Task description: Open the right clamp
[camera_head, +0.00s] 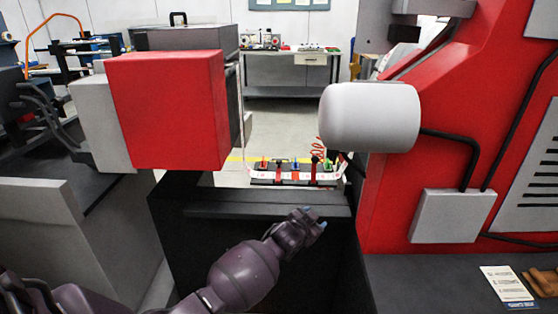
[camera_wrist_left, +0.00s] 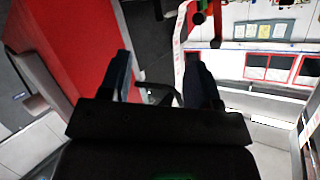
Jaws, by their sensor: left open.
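A dark bar (camera_head: 253,178) with a white label strip across it lies beyond a dark ledge in the head view. Several small red, blue, green and dark parts stand on it. A dark upright part with red (camera_head: 313,171) stands right of its middle and may be the right clamp; I cannot tell whether it is open. My left gripper (camera_head: 313,222) is below and in front of this bar, apart from it. In the left wrist view the gripper (camera_wrist_left: 160,82) has its two fingers apart, with a dark lever-like part (camera_wrist_left: 156,93) visible between them. My right gripper is not in view.
A red box (camera_head: 168,108) hangs at the left and a white roller (camera_head: 370,117) at the right. A large red machine body (camera_head: 455,155) bounds the right side.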

